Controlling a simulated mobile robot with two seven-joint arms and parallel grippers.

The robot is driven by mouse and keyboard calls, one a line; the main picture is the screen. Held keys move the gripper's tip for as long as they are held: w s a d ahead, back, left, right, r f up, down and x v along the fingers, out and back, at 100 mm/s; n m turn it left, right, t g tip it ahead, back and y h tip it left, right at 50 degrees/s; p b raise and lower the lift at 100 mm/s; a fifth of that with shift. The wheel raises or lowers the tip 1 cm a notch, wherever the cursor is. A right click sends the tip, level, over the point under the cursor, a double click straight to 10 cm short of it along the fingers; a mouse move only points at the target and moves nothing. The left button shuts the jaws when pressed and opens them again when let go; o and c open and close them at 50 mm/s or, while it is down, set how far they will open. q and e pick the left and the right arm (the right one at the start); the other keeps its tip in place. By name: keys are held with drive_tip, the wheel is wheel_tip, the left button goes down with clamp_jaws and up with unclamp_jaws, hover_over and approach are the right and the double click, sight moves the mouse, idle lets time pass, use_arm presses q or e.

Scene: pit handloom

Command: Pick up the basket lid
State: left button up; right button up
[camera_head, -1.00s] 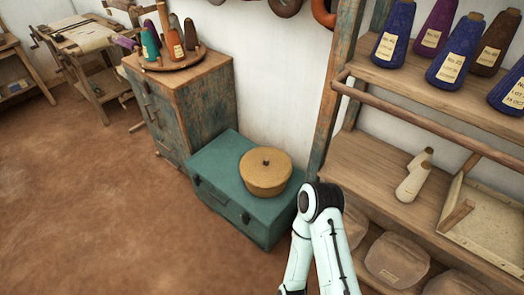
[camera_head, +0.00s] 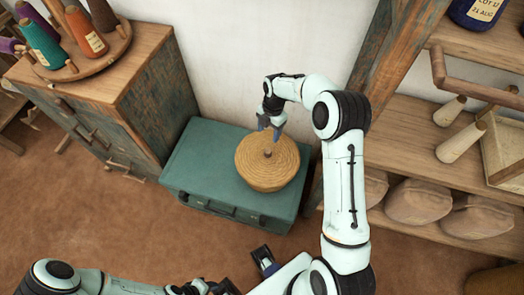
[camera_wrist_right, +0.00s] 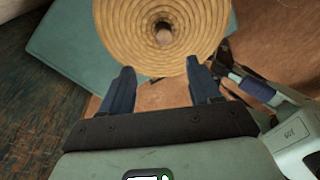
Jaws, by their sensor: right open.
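The round woven straw basket lid (camera_head: 268,165), with a small brown knob (camera_head: 268,153) at its centre, sits on a teal chest (camera_head: 195,150). Any basket body below it is hard to make out. My right gripper (camera_head: 271,122) reaches in from the right and hangs just above the lid's back part, near the knob. In the right wrist view, the open, empty fingers (camera_wrist_right: 162,88) point toward the lid (camera_wrist_right: 120,30), its knob (camera_wrist_right: 163,35) lying ahead between them. My left gripper (camera_head: 264,262) is low in the head view, in front of the chest, partly cut off.
A wooden cabinet (camera_head: 150,105) with a round tray of yarn cones (camera_head: 70,32) stands left of the chest. A wooden shelf (camera_head: 410,125) with pale bobbins and cloth bundles (camera_head: 418,200) is on the right. The wall is close behind; brown floor (camera_head: 70,210) is open in front.

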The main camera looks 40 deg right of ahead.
sight(268, 150)
drive_tip(key=f, duration=0.8)
drive_tip(key=s+a+f, duration=0.1)
drive_tip(key=f, duration=0.3)
drive_tip(key=shift+f, duration=0.3)
clamp_jaws()
